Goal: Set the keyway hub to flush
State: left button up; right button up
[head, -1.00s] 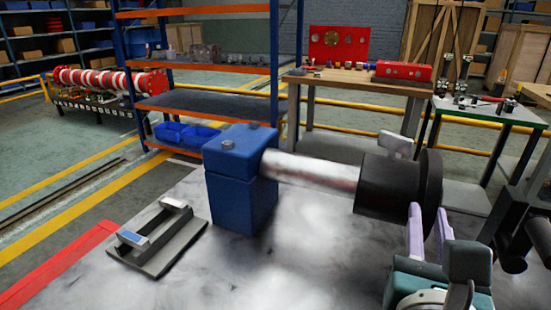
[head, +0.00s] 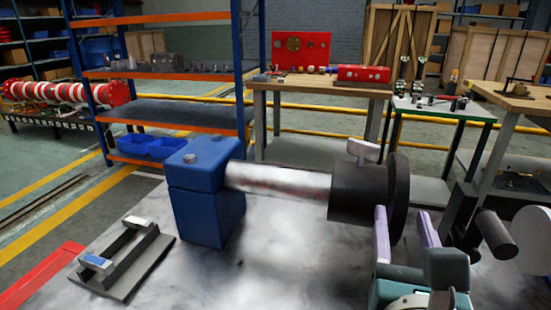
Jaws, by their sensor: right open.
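The keyway hub (head: 352,192) is a black cylinder with a wider dark flange (head: 397,195) on its right. It sits around the right end of a bright, level metal shaft (head: 278,182). The shaft's left end is in a blue block (head: 206,200), and a long bare stretch shows between block and hub. A small light grey piece (head: 363,150) sticks up behind the hub's top edge. My right gripper (head: 404,230) is open, its two pale fingers apart, in front of the flange in the picture. I cannot tell whether it touches the hub. My left gripper is not in view.
A grey stand with two upright supports (head: 124,262) lies on the mottled table top (head: 270,270) at left front. A dark fixture with round parts (head: 490,232) stands right of my gripper. The table between stand and gripper is clear. Shelves and benches stand behind.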

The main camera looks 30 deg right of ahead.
jog(key=v, duration=1)
jog(key=shift+b, duration=0.45)
jog(key=shift+d, duration=0.15)
